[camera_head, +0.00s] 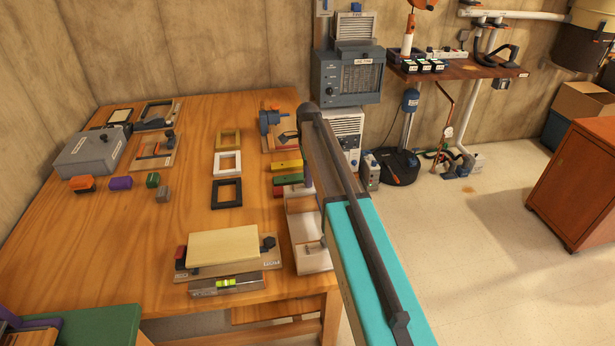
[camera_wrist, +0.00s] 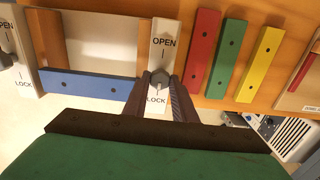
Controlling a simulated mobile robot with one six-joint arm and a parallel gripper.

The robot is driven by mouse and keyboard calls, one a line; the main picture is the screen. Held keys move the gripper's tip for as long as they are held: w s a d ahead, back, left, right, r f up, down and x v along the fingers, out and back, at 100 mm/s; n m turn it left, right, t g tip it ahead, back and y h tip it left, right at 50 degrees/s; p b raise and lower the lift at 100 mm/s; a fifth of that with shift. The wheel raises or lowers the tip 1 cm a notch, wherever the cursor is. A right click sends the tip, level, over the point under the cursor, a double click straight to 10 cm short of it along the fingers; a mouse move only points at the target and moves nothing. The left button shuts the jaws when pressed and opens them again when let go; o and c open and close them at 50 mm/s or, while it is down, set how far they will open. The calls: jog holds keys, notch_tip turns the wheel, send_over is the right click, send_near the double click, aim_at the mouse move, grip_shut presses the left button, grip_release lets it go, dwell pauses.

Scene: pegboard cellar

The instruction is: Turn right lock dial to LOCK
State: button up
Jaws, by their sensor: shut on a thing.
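The right lock dial (camera_wrist: 159,78) is a small grey knob on a white plate (camera_wrist: 163,52) in the wrist view. The plate reads OPEN above the knob and LOCK below it. My gripper (camera_wrist: 158,84) is shut on this dial, one dark finger on each side. I cannot tell which way the dial points. The left lock dial (camera_wrist: 6,60) is a dark knob on a similar plate (camera_wrist: 21,78) at the left edge, apart from my gripper. In the head view the white lock frame (camera_head: 318,259) is partly hidden by my arm, and my fingertips are hidden.
Beside the right plate lie red (camera_wrist: 200,55), green (camera_wrist: 227,60) and yellow (camera_wrist: 258,64) bars. A blue bar (camera_wrist: 88,86) spans between the plates. In the head view, a cream block on a board (camera_head: 223,246) and several empty frames stand left of my arm on the wooden table (camera_head: 120,240).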

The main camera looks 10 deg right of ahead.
jog(key=o, duration=1)
jog(key=shift+o, duration=0.2)
jog(key=shift+r, duration=0.15)
notch_tip(320, 180, up, 14)
jog(key=b, duration=0.2)
jog(key=shift+f+b, duration=0.2)
jog(key=shift+b, duration=0.1)
